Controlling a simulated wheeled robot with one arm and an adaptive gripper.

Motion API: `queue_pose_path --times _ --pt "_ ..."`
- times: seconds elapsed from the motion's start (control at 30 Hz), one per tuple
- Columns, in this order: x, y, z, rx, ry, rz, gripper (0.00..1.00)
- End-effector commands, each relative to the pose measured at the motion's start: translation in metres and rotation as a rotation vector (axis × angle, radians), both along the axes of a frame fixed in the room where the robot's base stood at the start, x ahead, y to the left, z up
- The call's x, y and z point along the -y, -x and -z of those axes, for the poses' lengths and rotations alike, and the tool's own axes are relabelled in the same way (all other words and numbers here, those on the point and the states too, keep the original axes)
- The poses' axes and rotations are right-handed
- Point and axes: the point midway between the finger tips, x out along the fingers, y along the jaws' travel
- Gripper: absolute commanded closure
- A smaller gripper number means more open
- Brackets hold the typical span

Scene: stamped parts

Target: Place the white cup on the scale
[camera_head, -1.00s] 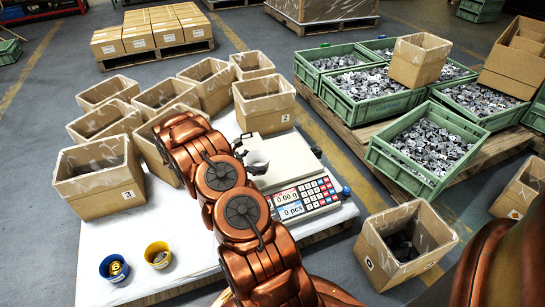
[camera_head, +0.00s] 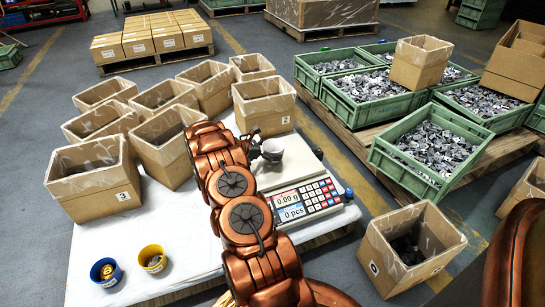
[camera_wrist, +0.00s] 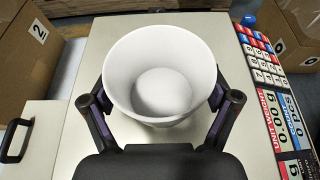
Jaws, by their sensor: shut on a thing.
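The white cup (camera_wrist: 160,75) is upright in the wrist view, its empty inside facing the camera. My gripper (camera_wrist: 160,108) is shut on it, one dark finger on each side. The cup also shows small in the head view (camera_head: 272,147), over the scale's plate at the end of my arm. The scale (camera_head: 298,168) has a pale flat plate, a keypad and red and blue displays reading 0.00 g and 0 pcs. In the wrist view the scale plate (camera_wrist: 110,38) lies beneath the cup. I cannot tell whether the cup's base touches it.
Open cardboard boxes stand left of and behind the scale, including box 2 (camera_head: 265,106) and box 3 (camera_head: 98,178). A blue cup (camera_head: 106,271) and a yellow cup (camera_head: 153,259) stand on the white table top (camera_head: 190,240). Box 0 (camera_head: 408,247) stands at the right.

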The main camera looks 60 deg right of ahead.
Motion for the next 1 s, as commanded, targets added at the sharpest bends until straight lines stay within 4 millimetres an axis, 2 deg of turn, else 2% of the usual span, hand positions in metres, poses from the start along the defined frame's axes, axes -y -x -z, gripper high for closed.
queue_pose_path --times 0.03,0.1,0.5,0.53,0.63,1.0 --pt "-0.0001 0.0 0.0114 0.0 0.0 0.0 0.36" --pt "-0.0001 -0.0001 0.0153 0.0 0.0 0.0 0.36" --pt "0.0 0.0001 0.016 0.0 0.0 0.001 0.36" --pt "-0.0001 0.0001 0.0168 0.0 0.0 0.001 0.12" --pt "-0.0001 0.0001 0.0165 0.001 0.001 0.0 0.01" --pt "-0.0001 0.0001 0.016 0.001 0.001 0.0 0.0"
